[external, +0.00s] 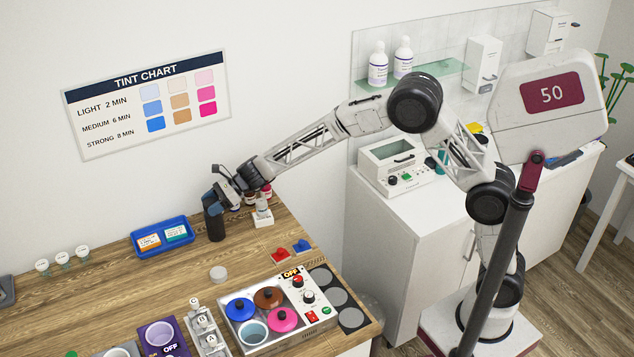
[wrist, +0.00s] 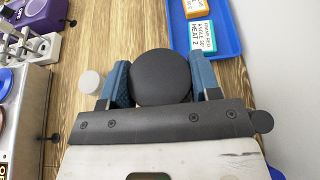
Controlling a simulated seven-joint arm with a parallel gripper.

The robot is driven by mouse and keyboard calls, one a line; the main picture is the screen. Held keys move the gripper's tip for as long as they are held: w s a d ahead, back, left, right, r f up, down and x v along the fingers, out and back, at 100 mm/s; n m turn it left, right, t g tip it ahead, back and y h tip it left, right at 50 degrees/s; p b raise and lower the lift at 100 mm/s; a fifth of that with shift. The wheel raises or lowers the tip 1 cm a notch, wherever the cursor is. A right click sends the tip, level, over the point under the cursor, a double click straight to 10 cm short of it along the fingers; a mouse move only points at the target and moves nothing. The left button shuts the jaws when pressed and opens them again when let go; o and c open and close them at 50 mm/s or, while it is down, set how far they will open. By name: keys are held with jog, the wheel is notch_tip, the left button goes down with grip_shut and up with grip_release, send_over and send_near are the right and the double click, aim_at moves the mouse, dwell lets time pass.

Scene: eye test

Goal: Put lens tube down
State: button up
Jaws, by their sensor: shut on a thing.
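The lens tube (external: 216,228) is a dark, upright cylinder at the back of the wooden bench, right of the blue tray. My gripper (external: 213,199) points down, with its blue fingers closed around the tube's upper part. In the wrist view the tube's round black top (wrist: 161,77) sits between the two blue fingers of my gripper (wrist: 160,90). The tube's lower end is at or very near the bench top; I cannot tell whether it touches.
A blue tray (external: 163,251) with an orange and a teal box is close on the left. A small bottle in a white stand (external: 262,216) is close on the right. A white disc (external: 218,273) lies in front, before the tinting unit (external: 247,342). Bare wood (external: 180,282) lies between.

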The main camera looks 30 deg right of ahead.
jog(key=shift+f, duration=0.1)
jog(key=o, duration=1.3)
jog(key=shift+c, duration=0.2)
jog(key=v, duration=1.2)
jog(key=shift+d, duration=0.1)
